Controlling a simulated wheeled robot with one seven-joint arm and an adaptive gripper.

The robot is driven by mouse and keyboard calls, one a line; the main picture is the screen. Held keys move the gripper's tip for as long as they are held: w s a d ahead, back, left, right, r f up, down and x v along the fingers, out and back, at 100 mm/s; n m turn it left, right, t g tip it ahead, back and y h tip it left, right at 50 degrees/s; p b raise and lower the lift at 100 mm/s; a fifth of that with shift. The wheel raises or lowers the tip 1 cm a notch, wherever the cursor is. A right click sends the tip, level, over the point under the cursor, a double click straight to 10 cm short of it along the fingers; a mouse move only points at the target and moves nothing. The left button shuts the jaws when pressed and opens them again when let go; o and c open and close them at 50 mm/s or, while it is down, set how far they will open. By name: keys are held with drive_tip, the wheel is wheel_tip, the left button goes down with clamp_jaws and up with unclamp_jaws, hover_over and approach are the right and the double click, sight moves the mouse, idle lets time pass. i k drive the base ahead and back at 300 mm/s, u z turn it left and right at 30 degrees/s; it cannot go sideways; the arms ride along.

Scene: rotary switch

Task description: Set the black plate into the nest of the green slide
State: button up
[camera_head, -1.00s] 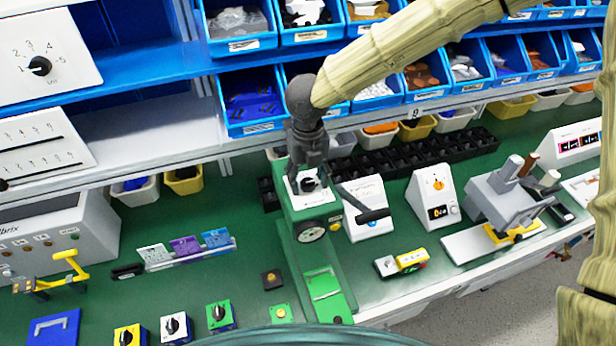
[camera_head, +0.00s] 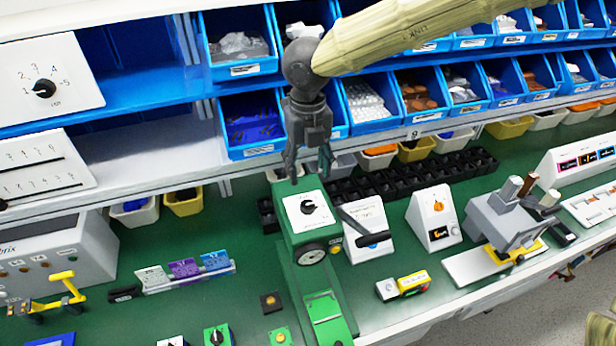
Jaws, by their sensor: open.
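My gripper (camera_head: 308,170) is open and empty, pointing down. In the picture its fingertips appear just above the white dial plate of the green machine. A small black square plate with a yellow-orange centre (camera_head: 270,302) lies on the green bench, left of the green slide; it looks like the black plate. The green slide (camera_head: 340,330) runs forward from the machine and carries a brighter green piece (camera_head: 323,308). I cannot make out the nest clearly. The white dial plate with a black knob (camera_head: 308,207) sits on the machine's upper part, apart from the fingers.
A black lever (camera_head: 372,239) sticks out right of the machine. A green square piece with a yellow centre (camera_head: 281,337) lies close to the black one. Blue bins (camera_head: 250,152) hang behind my gripper. White instruments (camera_head: 434,217) stand to the right. Bench left of the slide is partly clear.

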sight(330, 329)
drive_tip(key=k, duration=1)
